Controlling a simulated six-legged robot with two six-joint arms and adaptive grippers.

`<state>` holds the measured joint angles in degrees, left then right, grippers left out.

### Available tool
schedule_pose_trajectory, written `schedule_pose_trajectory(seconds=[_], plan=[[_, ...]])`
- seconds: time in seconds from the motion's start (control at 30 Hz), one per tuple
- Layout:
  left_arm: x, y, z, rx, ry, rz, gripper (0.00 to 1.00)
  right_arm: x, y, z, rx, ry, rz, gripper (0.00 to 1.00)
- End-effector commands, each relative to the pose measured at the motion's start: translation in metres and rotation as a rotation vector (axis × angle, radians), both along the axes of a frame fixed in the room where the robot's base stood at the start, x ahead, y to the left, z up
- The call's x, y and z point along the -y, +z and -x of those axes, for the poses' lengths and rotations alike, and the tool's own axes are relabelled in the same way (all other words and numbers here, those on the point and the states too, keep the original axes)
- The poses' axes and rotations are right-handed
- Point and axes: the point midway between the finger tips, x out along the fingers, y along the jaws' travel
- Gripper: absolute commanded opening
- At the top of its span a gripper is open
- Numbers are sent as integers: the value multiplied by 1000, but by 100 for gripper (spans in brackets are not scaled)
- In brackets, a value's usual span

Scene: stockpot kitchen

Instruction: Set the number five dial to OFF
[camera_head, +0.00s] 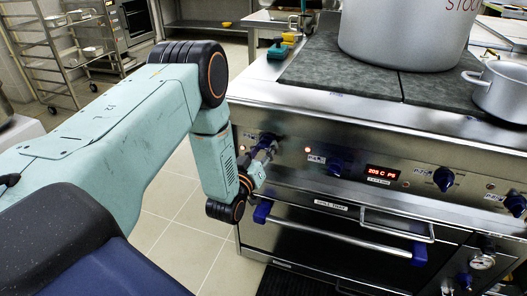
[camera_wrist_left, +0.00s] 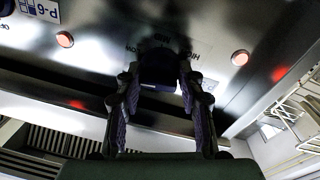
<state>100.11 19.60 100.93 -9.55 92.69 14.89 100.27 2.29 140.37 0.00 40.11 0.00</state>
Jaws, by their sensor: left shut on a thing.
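My left gripper (camera_head: 262,152) reaches from the left to the steel stove front and is shut on the leftmost dark blue dial (camera_head: 269,138). In the left wrist view the two fingers (camera_wrist_left: 160,85) close on both sides of the dark dial (camera_wrist_left: 159,66). Upside-down markings show around the dial, but where its pointer stands is hidden or too dark to tell. The dial's own number label is not readable. A red display (camera_head: 382,174) on the panel reads about "208 C P5". My right gripper is not in view.
Other blue dials (camera_head: 443,178) sit along the panel to the right, with lit indicators (camera_wrist_left: 65,39) between them. A towel-rail-like oven handle (camera_head: 340,233) runs below. A large stockpot (camera_head: 405,30) and a smaller pot (camera_head: 499,90) stand on the stove top. Tiled floor is free at left.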

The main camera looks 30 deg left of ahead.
Motion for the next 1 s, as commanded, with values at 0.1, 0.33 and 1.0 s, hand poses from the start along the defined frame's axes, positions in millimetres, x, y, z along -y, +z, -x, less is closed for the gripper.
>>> schedule_pose_trajectory(seconds=[0.1,0.33,1.0], plan=[[0,-1,0,27,2,107,7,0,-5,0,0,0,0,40],[1,-1,0,78,2,319,7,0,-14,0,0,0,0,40],[3,-1,0,227,3,936,7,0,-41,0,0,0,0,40]])
